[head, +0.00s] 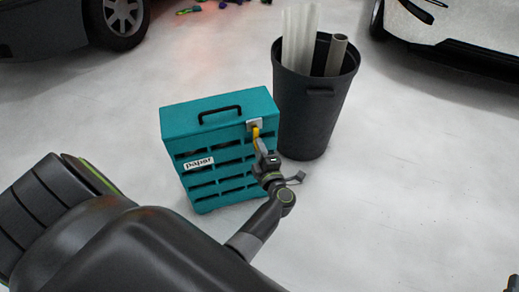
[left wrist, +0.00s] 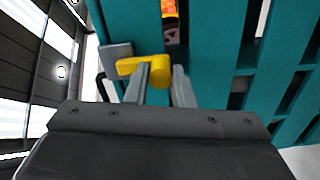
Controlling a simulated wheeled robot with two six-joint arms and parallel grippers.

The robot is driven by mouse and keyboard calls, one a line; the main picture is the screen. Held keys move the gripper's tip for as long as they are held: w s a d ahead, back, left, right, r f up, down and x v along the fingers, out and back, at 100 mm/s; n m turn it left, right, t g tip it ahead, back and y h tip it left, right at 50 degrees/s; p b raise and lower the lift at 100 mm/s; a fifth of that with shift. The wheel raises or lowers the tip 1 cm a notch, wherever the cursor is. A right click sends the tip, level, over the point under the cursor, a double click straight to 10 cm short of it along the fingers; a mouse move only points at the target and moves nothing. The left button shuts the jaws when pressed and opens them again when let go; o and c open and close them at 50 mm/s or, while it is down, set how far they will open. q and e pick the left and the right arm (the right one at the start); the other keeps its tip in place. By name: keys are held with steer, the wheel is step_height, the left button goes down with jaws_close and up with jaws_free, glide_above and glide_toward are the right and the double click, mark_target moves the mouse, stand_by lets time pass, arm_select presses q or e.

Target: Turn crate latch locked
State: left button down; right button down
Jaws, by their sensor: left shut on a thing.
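A teal slatted crate (head: 221,106) with a black top handle and a white "paper" label stands on the floor in the head view. Its yellow latch (head: 255,133) sits on a light grey plate (head: 253,124) near the crate's upper right edge. In the left wrist view the yellow latch (left wrist: 145,66) lies sideways across the picture, its knob between the fingers. My left gripper (head: 262,148) is at the latch and shut on it; its fingers also show in the left wrist view (left wrist: 161,84). The fingers hide part of the latch.
A black bin (head: 312,110) holding pale tubes (head: 300,42) stands right beside the crate, close to my left gripper. Cars stand at the upper left (head: 48,28) and upper right (head: 458,40). The floor at the right is clear.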

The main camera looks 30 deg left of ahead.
steer(key=shift+r, duration=0.2)
arm_select(q)
steer(key=c, duration=1.3)
jaws_free()
steer(key=shift+o, duration=0.2)
